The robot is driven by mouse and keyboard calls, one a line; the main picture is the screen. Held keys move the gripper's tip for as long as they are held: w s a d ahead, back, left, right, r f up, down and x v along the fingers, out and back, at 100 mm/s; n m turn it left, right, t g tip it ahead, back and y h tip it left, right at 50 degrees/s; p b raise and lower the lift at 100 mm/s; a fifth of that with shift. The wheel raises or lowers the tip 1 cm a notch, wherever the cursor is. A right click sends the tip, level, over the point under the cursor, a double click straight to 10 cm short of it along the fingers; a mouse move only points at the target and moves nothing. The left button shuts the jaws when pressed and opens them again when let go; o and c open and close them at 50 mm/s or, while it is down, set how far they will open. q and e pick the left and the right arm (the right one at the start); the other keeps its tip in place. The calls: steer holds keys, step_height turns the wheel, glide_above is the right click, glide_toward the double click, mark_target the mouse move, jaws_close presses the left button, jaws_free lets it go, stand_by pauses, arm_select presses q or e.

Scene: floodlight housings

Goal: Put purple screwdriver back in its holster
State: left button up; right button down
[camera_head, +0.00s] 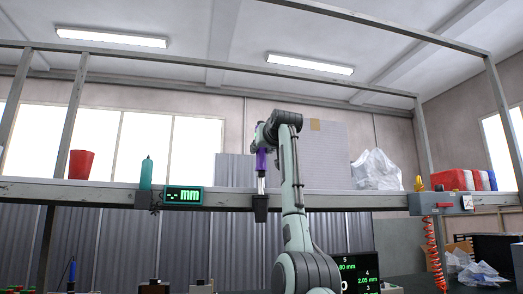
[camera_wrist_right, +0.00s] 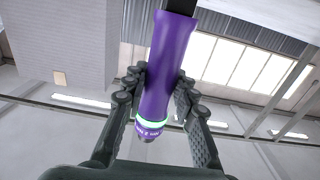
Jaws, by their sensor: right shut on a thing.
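The purple screwdriver (camera_head: 261,160) hangs upright in the head view, with its pale shaft pointing down. My right gripper (camera_head: 262,142) is shut on its handle near the top. The right wrist view shows the purple handle (camera_wrist_right: 168,65) between the two fingers of the gripper (camera_wrist_right: 160,95), with a pale green band and printed end. A black holster (camera_head: 261,208) on the beam is directly below the screwdriver. The shaft's lower end meets the holster's mouth in the picture; I cannot tell how far it is inside. My left gripper is not in view.
A teal screwdriver (camera_head: 146,174) stands in another holder to the left, beside a mm display (camera_head: 183,196). A red cup (camera_head: 81,164) and a clear plastic bag (camera_head: 375,170) are on the shelf beam (camera_head: 325,199). A grey box (camera_head: 441,203) hangs at the right.

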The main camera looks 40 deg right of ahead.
mark_target(262, 172)
steer(key=shift+f+b, duration=2.8)
steer(key=shift+f, duration=0.8)
steer(key=c, duration=1.1)
jaws_free()
steer(key=shift+s, duration=0.1)
steer(key=shift+c, duration=0.2)
steer(key=shift+f, duration=0.1)
steer(key=v, duration=1.2)
